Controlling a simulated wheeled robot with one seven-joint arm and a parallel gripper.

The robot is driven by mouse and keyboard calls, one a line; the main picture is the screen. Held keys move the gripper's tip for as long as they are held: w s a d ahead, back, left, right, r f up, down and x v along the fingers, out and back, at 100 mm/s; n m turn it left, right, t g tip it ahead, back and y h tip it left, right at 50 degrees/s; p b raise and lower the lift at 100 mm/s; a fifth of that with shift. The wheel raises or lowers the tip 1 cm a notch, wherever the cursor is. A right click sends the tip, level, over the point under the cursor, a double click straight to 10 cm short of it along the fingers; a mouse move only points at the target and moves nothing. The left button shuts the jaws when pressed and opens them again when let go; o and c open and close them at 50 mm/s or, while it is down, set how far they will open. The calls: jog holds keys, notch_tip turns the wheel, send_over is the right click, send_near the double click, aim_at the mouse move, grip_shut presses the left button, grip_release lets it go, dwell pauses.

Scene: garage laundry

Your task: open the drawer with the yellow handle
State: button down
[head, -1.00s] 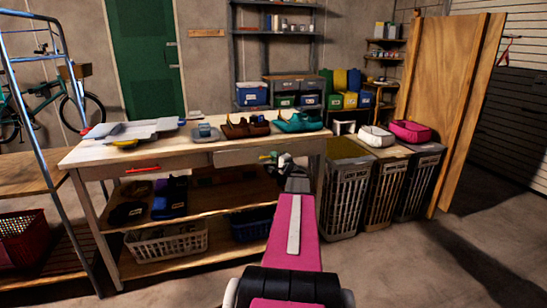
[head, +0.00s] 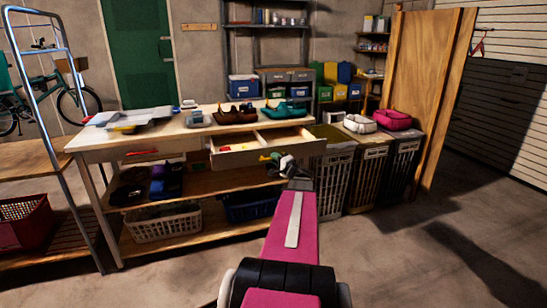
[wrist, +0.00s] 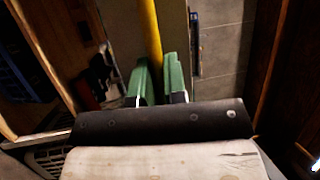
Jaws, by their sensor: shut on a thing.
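The drawer (head: 240,159) on the right side of the workbench is pulled out, and its inside shows with a divider and a few small red and yellow items on the left. Its yellow handle (wrist: 150,30) is a long bar in the wrist view. My gripper (wrist: 158,75) has green fingers, one on each side of the handle, closed on it. In the head view my gripper (head: 272,158) is at the drawer's front, and the handle is mostly hidden there.
A second drawer with a red handle (head: 141,153) is shut at the left. Shoes (head: 235,116) and trays stand on the workbench top (head: 185,130). Laundry hampers (head: 333,180) stand close to the right. The floor in front is clear.

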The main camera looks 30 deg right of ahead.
jog(key=shift+s+a, duration=0.1)
jog(key=shift+s, duration=0.3)
jog(key=c, duration=1.2)
grip_release()
jog(key=v, duration=1)
jog(key=shift+s+f, duration=0.1)
jog(key=shift+s, duration=0.3)
